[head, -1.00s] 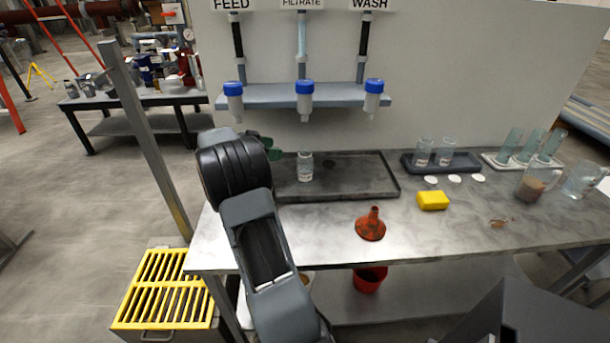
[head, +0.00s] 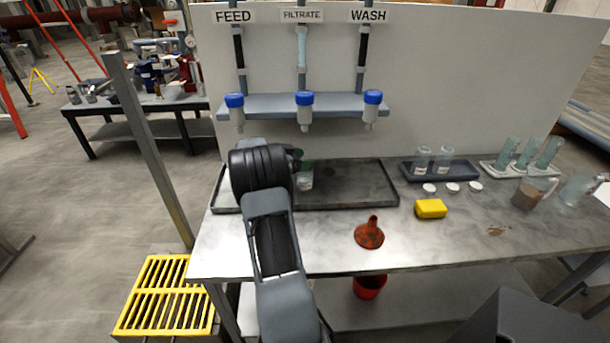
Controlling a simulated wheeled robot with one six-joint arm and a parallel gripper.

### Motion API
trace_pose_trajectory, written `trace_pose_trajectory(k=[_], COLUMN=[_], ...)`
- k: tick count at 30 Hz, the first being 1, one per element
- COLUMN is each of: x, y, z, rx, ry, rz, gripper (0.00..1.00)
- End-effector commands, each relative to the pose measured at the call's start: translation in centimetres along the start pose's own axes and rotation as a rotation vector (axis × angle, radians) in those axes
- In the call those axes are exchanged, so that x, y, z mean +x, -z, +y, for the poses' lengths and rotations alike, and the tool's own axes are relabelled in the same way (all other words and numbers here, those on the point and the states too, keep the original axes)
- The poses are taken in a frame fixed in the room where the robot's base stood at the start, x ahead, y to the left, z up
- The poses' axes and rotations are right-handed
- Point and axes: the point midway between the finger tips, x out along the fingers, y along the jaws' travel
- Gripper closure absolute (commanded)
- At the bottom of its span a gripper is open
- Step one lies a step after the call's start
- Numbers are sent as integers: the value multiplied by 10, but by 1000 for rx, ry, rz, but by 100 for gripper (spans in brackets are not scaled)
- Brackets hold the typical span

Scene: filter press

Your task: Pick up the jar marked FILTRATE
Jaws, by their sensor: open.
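A small clear jar (head: 305,183) with a pale label stands in the dark shallow tray (head: 360,196), below the FILTRATE sign (head: 302,16) and its blue-capped tap (head: 304,112). The label's wording is too small to read. My gripper (head: 301,168) is at the jar's upper part, its dark green fingers showing just past my black wrist. It is open. The wrist hides most of the gripper, and I cannot tell whether the fingers touch the jar.
Two clear jars stand in a dark tray (head: 462,174) on the right, with white lids (head: 452,187) before it. A yellow sponge (head: 431,209) and an orange funnel (head: 369,232) sit on the bench front. The shelf (head: 335,106) with taps overhangs the tray.

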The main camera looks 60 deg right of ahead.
Motion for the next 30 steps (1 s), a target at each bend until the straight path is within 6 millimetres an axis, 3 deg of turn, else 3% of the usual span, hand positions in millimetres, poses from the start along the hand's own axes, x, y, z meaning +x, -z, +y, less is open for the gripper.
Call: trace_pose_trajectory(k=[6,13,30], x=[28,30,30], y=[0,-1,-1], z=[1,0,0], rx=[0,0,0], ry=[-2,1,0], rz=[0,0,-1], gripper=[31,31,84])
